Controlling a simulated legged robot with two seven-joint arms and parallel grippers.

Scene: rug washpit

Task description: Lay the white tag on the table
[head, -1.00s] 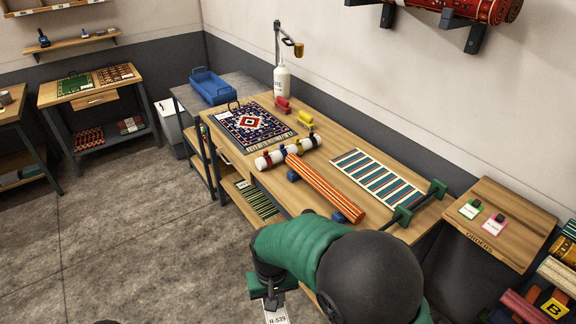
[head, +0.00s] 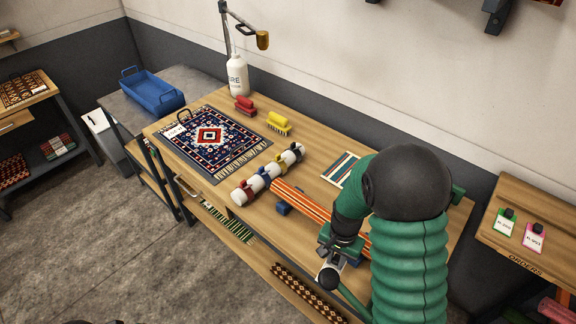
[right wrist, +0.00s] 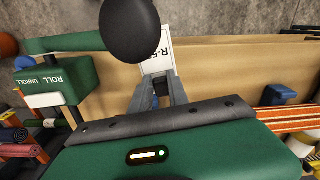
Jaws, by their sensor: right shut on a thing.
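My right gripper (head: 335,262) is shut on a white tag (right wrist: 157,52) and holds it by one end, over the front edge of the wooden table (head: 314,168). Part of a printed code, beginning with R, shows on the tag. A black knob (right wrist: 130,30) covers part of it in the right wrist view. In the head view the tag is mostly hidden by the gripper and the knob. The gripper is beside an orange striped rug strip (head: 302,205). My left gripper is not in view.
A patterned navy rug (head: 207,138), a white roll with coloured bands (head: 266,175), a red brush (head: 245,104) and a yellow brush (head: 279,121) are on the table. A green striped rug (head: 341,169) is partly behind my right arm. Bare wood lies between the brushes and this rug.

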